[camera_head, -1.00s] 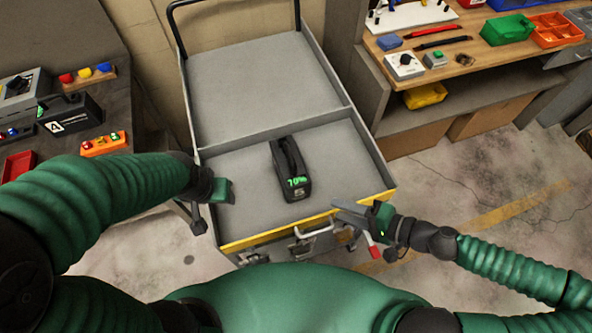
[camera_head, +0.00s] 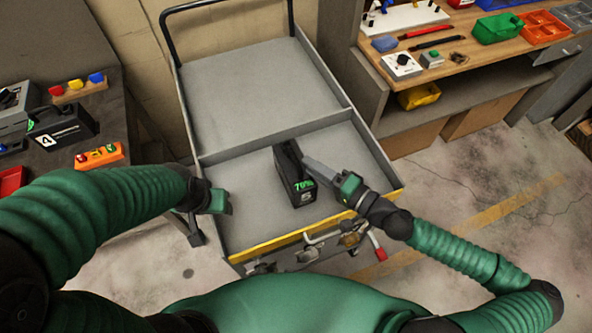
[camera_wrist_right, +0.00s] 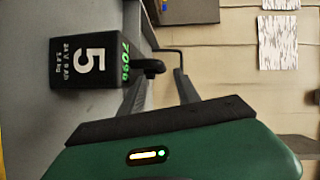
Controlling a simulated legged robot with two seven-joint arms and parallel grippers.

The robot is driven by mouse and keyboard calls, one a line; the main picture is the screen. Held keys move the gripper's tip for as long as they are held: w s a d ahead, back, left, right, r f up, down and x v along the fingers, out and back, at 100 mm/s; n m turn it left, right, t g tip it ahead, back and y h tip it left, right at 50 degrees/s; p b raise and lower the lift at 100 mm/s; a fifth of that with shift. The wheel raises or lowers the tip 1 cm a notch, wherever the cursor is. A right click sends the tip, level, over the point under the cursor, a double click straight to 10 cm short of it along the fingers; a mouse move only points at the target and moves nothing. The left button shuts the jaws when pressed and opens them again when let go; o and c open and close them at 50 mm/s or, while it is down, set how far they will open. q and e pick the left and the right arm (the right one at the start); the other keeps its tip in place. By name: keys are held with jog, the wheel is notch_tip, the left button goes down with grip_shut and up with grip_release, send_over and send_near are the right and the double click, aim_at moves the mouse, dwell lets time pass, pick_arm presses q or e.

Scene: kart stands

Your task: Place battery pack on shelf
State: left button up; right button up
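In the wrist view the fingers (camera_wrist_right: 160,90) are apart and hold nothing; contact with the handle is unclear. My left gripper (camera_head: 220,200) is over the cart's left rim, away from the pack; its finger opening is unclear.
A workbench with a lower shelf (camera_head: 465,100) stands at right; a yellow bin (camera_head: 418,96) sits on that shelf. A dark bench (camera_head: 95,175) at left holds another battery pack (camera_head: 62,127), marked "4". The cart's rear compartment (camera_head: 250,95) is empty.

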aim_at(299, 162)
jog(key=x, duration=0.3)
jog(key=p+x, duration=0.1)
jog(key=x, duration=0.1)
jog(key=shift+s+a+r, duration=0.1)
jog(key=shift+s+a, duration=0.25)
jog(key=shift+a, duration=0.05)
jog(key=shift+w+d, duration=0.1)
jog(key=shift+w, duration=0.05)
jog(key=shift+d, duration=0.55)
jog(key=c, duration=0.5)
jog(key=shift+a, duration=0.35)
grip_shut()
jog(key=shift+d+f, duration=0.15)
jog(key=shift+f, duration=0.1)
jog(key=shift+r, duration=0.2)
